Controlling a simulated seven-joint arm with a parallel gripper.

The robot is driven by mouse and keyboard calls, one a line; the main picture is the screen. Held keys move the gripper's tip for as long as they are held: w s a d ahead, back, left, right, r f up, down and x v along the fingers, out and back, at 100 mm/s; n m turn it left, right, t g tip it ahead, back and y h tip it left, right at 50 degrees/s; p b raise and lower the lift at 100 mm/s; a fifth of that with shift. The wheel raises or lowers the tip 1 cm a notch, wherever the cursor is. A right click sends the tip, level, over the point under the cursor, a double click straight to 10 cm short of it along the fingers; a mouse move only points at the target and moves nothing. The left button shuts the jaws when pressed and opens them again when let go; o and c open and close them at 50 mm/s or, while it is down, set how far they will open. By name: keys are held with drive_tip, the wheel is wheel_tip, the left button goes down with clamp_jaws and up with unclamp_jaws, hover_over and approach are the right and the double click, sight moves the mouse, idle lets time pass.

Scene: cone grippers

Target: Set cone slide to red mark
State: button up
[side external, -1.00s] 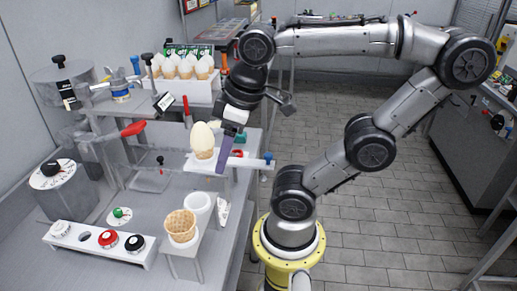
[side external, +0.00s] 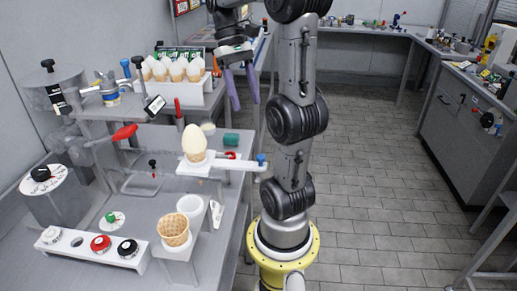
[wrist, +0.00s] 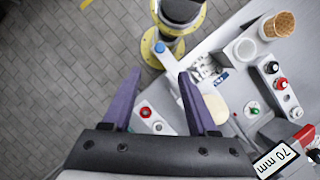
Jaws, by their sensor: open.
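A cone with cream-coloured filling (side external: 195,143) stands upright on a white slide (side external: 207,170) in the side view. The slide's bar ends at a blue knob (side external: 261,158), and a small red part (side external: 230,155) shows beside the bar. I cannot tell whether it is the mark. In the wrist view, the filling (wrist: 214,108) is partly behind one finger, and the blue knob (wrist: 160,47) shows beyond the fingertips. My gripper (side external: 243,103) has two purple fingers, apart and empty, behind and above the slide. It also shows in the wrist view (wrist: 158,73).
A white rack of cones (side external: 175,92) stands at the back left. A waffle cone in a stand (side external: 174,230), a button panel (side external: 92,245) and a red-handled lever (side external: 124,132) are nearby. The tiled floor at right is clear.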

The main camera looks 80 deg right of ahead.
sight(260, 156)
drive_tip(key=x, duration=1.3)
drive_tip(key=shift+s+a+f, duration=0.1)
drive_tip(key=shift+a+f, duration=0.05)
drive_tip(key=shift+f, duration=0.15)
clamp_jaws()
idle(0.9)
